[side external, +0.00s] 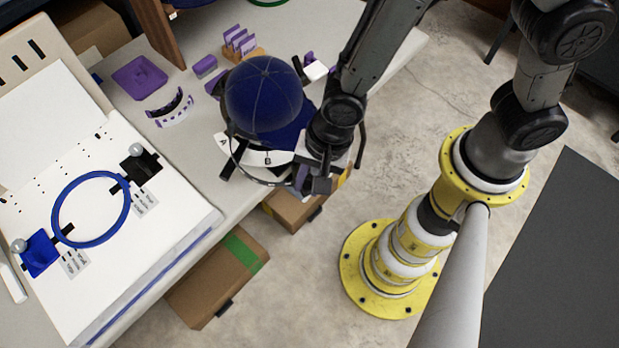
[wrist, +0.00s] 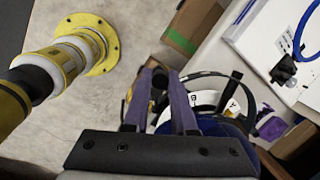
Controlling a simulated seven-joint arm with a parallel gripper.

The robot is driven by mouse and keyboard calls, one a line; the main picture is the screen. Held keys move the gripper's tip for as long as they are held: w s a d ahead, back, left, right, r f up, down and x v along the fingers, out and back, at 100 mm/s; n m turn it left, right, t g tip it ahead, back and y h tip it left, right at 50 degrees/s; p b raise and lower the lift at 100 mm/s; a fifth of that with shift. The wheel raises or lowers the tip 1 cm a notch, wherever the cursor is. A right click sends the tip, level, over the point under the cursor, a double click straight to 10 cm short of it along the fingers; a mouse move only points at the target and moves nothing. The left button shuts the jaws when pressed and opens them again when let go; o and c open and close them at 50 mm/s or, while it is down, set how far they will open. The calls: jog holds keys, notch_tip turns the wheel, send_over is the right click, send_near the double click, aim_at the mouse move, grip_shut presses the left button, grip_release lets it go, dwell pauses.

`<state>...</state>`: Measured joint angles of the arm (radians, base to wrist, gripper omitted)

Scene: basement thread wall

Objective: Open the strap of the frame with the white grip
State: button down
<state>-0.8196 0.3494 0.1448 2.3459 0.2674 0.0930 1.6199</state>
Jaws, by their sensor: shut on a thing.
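A blue cap (side external: 264,93) sits on a dark ring-shaped frame (side external: 233,150) at the table edge. A white grip (side external: 315,71) shows behind the cap in the side view. White plates lettered A and B (side external: 265,158) lie at the frame's front. My gripper (side external: 316,184) is low at the frame's right front side. In the wrist view my gripper's purple fingers (wrist: 159,72) close around a small dark part (wrist: 160,81) beside the frame (wrist: 212,74). The cap (wrist: 235,126) is partly hidden behind the gripper there. I cannot tell whether the dark part belongs to a strap.
A white board (side external: 150,240) with a blue hoop (side external: 66,238) stands at left. Purple pieces, including a flat tray (side external: 139,77) and a curved band (side external: 172,108), lie behind. Cardboard boxes (side external: 218,275) sit below the table edge. Floor to the right is mostly clear.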

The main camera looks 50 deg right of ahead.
jog(key=c, duration=1)
grip_release()
jog(key=v, duration=1.4)
jog(key=shift+f, duration=0.1)
